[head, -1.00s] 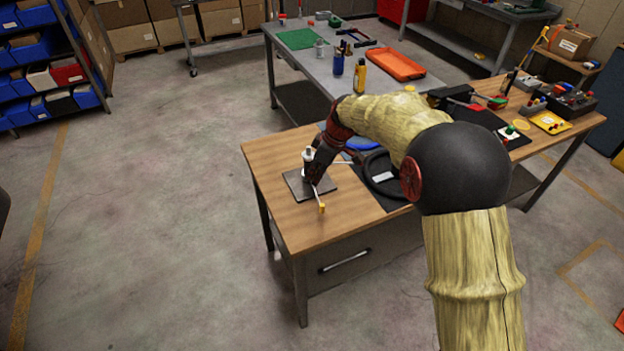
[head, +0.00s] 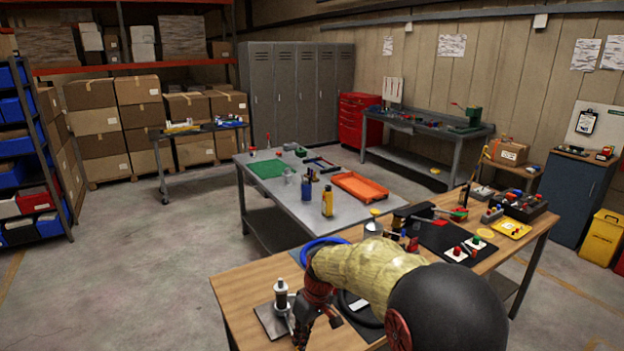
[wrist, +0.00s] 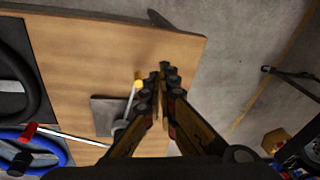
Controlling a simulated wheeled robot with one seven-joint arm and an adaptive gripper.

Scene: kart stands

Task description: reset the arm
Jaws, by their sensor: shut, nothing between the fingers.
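My gripper (wrist: 163,78) shows in the wrist view with its two dark fingers together and nothing between them. In the head view my gripper (head: 317,330) is low in the picture, just right of a small upright post with a black and white top (head: 281,293). The post stands on a grey square plate (head: 265,318) on the wooden table.
The wooden table (head: 232,287) also bears a black steering wheel (head: 360,309), partly behind my arm, and a blue ring (head: 322,243). Further right are a black mat and small parts. A grey table (head: 300,208) with an orange tray (head: 360,187) stands behind. Floor at left is clear.

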